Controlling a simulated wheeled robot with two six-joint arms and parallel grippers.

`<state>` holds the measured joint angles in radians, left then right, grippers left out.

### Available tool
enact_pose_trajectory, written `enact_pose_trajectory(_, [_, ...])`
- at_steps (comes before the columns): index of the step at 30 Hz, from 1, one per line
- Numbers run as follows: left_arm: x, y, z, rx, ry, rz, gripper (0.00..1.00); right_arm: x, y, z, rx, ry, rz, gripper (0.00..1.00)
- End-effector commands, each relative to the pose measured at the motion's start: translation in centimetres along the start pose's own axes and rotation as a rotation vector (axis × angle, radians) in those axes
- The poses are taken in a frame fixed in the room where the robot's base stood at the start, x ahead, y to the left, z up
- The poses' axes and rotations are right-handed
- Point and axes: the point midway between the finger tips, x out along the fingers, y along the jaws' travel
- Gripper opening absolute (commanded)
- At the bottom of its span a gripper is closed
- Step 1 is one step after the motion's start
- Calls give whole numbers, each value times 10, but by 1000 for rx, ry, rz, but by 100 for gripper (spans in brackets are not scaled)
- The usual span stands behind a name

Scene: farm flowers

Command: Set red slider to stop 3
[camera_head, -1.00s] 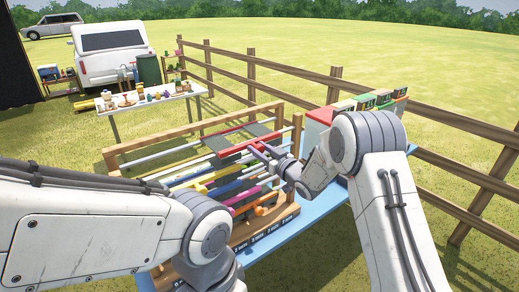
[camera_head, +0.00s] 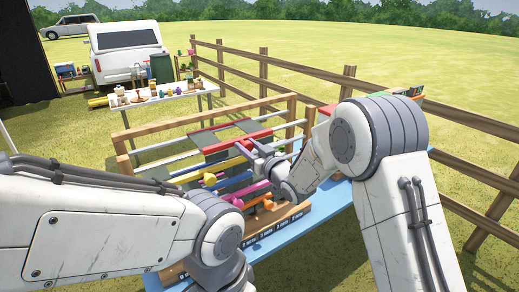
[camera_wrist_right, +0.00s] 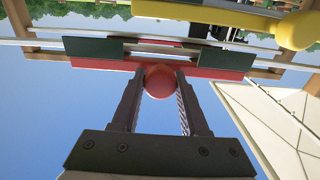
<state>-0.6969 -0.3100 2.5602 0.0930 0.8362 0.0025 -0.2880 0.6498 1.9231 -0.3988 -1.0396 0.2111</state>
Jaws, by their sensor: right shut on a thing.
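The red slider shows as a long red bar (camera_head: 237,144) across the wooden rack (camera_head: 200,122) in the head view. Dark plates (camera_head: 205,137) sit beside it. In the right wrist view its round red knob (camera_wrist_right: 159,82) sits between the fingers of my right gripper (camera_wrist_right: 159,100), with the red bar (camera_wrist_right: 215,73) behind it. My right gripper (camera_head: 258,152) is shut on this knob; in the head view the arm partly covers the rack's right side. Stop labels on the rack's front rail are too small to read. My left gripper is out of view; its arm crosses the lower left.
Yellow (camera_head: 212,176), pink (camera_head: 258,187) and orange (camera_head: 264,201) pieces lie nearer me in the rack. The rack stands on a blue table (camera_head: 260,245). A wooden fence (camera_head: 350,84) runs behind at right. A white table (camera_head: 190,89) with small items stands farther back.

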Motion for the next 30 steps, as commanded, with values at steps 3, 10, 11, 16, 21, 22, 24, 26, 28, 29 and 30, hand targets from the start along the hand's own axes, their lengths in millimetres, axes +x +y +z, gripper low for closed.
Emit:
enact_pose_trajectory(3, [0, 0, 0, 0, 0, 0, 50, 0, -1, -2, -2, 2, 0, 0])
enact_pose_trajectory(10, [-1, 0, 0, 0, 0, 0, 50, 0, 0, -2, -2, 1, 1, 71])
enact_pose_trajectory(11, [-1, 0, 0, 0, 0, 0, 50, 0, 0, -2, -2, 1, 1, 72])
enact_pose_trajectory(16, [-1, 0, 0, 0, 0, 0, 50, 0, 0, -1, -1, 0, 1, 72])
enact_pose_trajectory(21, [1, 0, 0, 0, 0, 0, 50, -3, 1, 0, -1, -1, 2, 72])
enact_pose_trajectory(22, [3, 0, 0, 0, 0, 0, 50, -5, 1, 0, -1, -1, 2, 72])
enact_pose_trajectory(24, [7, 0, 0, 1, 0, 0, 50, -12, 1, 2, -1, -1, 3, 72])
enact_pose_trajectory(26, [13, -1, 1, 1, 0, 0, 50, -22, 1, 2, -1, -1, 3, 72])
enact_pose_trajectory(28, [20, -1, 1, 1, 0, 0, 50, -35, 1, 3, -1, 0, 3, 72])
enact_pose_trajectory(29, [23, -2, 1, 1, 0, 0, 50, -42, 1, 3, -1, 1, 4, 72])
enact_pose_trajectory(30, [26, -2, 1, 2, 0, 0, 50, -50, 1, 3, -1, 1, 4, 72])
